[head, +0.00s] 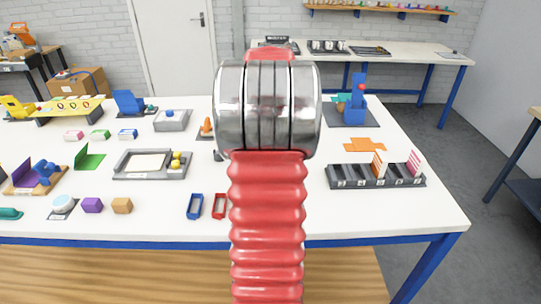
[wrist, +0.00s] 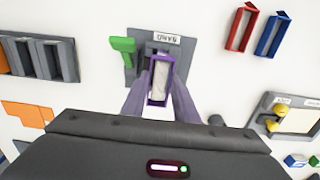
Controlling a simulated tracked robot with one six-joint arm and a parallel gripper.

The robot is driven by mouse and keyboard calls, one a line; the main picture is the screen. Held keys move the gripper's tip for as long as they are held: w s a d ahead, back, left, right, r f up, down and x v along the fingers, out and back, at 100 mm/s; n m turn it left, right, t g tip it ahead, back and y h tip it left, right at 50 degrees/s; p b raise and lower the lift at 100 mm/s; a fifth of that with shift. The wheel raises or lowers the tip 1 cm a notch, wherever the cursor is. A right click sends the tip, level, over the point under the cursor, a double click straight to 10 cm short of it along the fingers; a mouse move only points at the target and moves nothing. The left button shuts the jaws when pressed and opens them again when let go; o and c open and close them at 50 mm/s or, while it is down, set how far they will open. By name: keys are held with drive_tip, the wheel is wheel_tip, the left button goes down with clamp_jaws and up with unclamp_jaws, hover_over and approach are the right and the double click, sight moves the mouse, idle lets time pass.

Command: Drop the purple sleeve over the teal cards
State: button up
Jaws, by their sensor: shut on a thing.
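The purple sleeve (wrist: 151,85) is a thin open rectangular frame, in the middle of the wrist view. My gripper (wrist: 160,97) is shut on it, with a finger on each side. Through its opening a pale grey-white surface shows. The sleeve appears in front of a grey labelled fixture (wrist: 131,67); I cannot tell whether they touch. I cannot make out the teal cards in the wrist view. In the head view my own arm hides the gripper and the held sleeve. Small teal items show at the left front edge (head: 10,213) and back right (head: 342,98), too small to identify.
A green piece (wrist: 122,48) stands beside the fixture. Red (wrist: 242,27) and blue (wrist: 271,34) sleeves lie at the upper right. A dark slotted rack (head: 375,183) with striped cards, an orange flat piece (head: 364,145) and a blue stand (head: 355,105) are at the right. The table's front right is clear.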

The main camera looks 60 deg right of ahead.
drive_tip(key=shift+f, duration=0.35)
idle(0.4)
drive_tip(key=o, duration=0.9)
drive_tip(key=shift+o, duration=0.5)
drive_tip(key=shift+o, duration=1.4)
drive_tip(key=shift+w, duration=0.1)
drive_tip(key=shift+r, duration=0.15)
drive_tip(key=shift+r, duration=3.85)
